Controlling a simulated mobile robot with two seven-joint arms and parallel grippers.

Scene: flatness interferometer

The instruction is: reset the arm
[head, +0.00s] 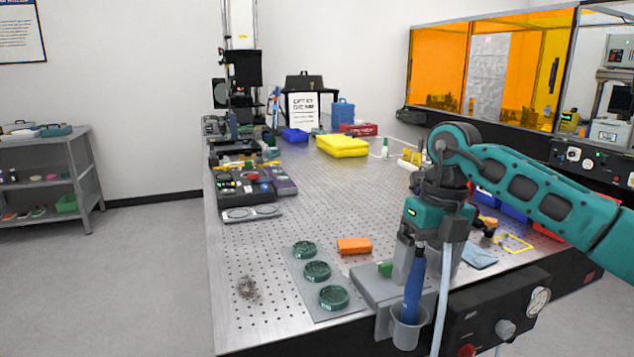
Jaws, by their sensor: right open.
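My right arm, teal and dark grey, comes in from the right edge. Its right gripper (425,262) points down over the near right part of the perforated metal table (330,190). The jaws are open. A blue-handled tool (413,290) stands upright in a grey cup (405,328) at the table's front edge, right by the fingers in the picture. I cannot tell whether the fingers touch it. My left gripper is not in view.
Three dark green round pieces (317,271) sit on a grey plate, with an orange block (354,246) beside them. A black control box (500,312) is on the front edge. A yellow case (342,146) lies farther back. The table's middle is mostly clear.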

